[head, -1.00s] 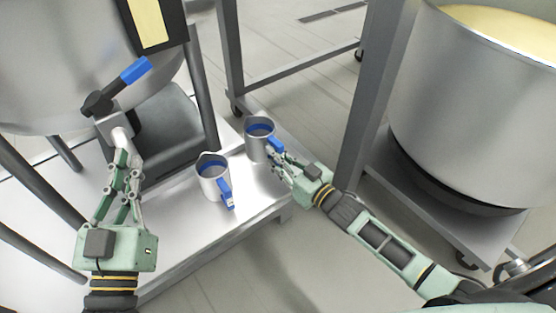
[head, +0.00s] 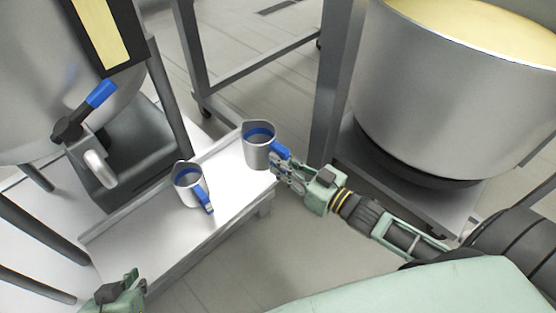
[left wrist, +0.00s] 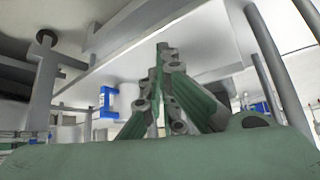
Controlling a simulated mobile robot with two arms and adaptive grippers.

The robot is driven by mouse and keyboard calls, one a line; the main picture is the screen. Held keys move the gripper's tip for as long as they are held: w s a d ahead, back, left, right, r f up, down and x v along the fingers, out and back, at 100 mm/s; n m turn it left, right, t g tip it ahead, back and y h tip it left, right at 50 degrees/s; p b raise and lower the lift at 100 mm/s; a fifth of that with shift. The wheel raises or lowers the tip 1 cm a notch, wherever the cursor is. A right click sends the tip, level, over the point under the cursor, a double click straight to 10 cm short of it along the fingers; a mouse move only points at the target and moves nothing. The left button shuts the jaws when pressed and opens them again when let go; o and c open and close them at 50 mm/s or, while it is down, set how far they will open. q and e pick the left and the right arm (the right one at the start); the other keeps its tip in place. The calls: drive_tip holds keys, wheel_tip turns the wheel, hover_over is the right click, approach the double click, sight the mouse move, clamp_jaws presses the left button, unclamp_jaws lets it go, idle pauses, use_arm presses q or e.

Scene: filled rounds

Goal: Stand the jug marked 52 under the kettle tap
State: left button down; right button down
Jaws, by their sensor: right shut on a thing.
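A steel jug with a blue band and blue handle (head: 188,190) stands on the low steel stand. A second, similar jug (head: 259,151) is at the stand's right end; my right gripper (head: 284,168) is shut on its blue handle. I cannot tell whether that jug touches the stand. No number is readable on either jug. The kettle tap (head: 98,168) has a blue-gripped lever (head: 88,107) and its spout is left of both jugs. My left gripper (head: 122,290) is low at the left, partly cut off and away from the tap. Its fingers (left wrist: 163,60) show in the left wrist view.
The low stand (head: 160,245) has bare room in front of the left jug and between the jugs. The large steel kettle (head: 40,60) is at the left. A big pot of yellow contents (head: 450,100) stands at the right, beside a grey post (head: 335,90).

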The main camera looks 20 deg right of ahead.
sight(287, 159)
drive_tip(key=shift+r+p, duration=0.35)
drive_tip(key=shift+r, duration=0.05)
drive_tip(key=shift+r+p, duration=0.4)
drive_tip(key=shift+p, duration=0.1)
drive_tip(key=shift+r+p, duration=0.25)
drive_tip(key=shift+p, duration=0.05)
drive_tip(key=shift+r+p, duration=0.5)
drive_tip(key=shift+p, duration=0.1)
use_arm(q)
drive_tip(key=s+a+f+g+y, duration=0.1)
drive_tip(key=s+g, duration=0.3)
drive_tip(key=s, duration=0.4)
drive_tip(key=shift+a+f, duration=0.35)
drive_tip(key=shift+a, duration=0.45)
